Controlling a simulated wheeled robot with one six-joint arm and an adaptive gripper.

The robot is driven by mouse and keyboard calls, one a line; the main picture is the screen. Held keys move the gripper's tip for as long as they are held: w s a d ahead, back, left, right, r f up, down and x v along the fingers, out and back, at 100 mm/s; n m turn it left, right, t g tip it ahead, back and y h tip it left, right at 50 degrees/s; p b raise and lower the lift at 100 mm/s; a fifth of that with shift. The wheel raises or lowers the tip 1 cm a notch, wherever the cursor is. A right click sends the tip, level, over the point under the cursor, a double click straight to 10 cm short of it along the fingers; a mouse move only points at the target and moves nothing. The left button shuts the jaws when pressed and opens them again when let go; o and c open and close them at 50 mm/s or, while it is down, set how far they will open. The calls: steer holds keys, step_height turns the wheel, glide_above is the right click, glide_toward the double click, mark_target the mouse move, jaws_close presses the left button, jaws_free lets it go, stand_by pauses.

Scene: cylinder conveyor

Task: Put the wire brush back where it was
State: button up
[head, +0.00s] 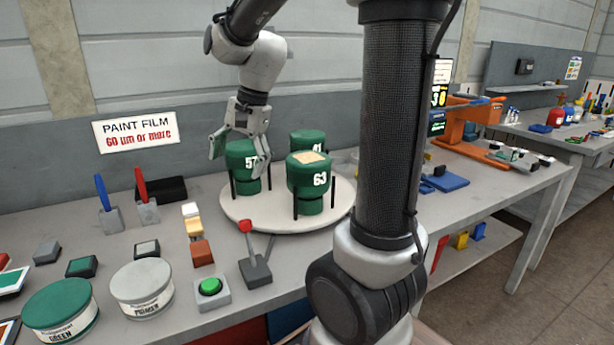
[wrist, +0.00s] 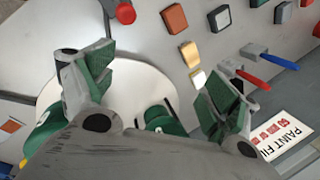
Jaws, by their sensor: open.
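No object is clearly recognisable as a wire brush. A blue-handled tool (head: 102,193) and a red-handled tool (head: 142,186) stand with grey lower parts at the back left of the bench; the wrist view shows them too, at the right (wrist: 270,58). My gripper (head: 240,152) is open at the green cylinder 57 (head: 241,171) on the round white turntable (head: 275,218). Its fingers show on either side of that cylinder; contact is unclear. In the wrist view my gripper (wrist: 158,88) has its fingers wide apart with nothing between the tips.
Green cylinder 63 (head: 309,184), with a tan patch on top, and another green cylinder (head: 306,140) share the turntable. A red-knobbed lever (head: 254,262), a green button (head: 210,287), small blocks (head: 201,252) and two tins (head: 142,288) stand in front. An orange machine (head: 463,130) is at right.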

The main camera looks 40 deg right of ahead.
steer(key=s+d+n+t+h, duration=0.1)
steer(key=s+d+n, duration=0.2)
steer(key=s, duration=0.6)
steer(key=s+d+r+n+t+h, duration=0.1)
steer(key=s+d+n, duration=0.1)
steer(key=s+n, duration=0.6)
steer(key=shift+s+d+r+h, duration=0.15)
steer(key=shift+s+d+h, duration=0.2)
steer(key=shift+s, duration=0.65)
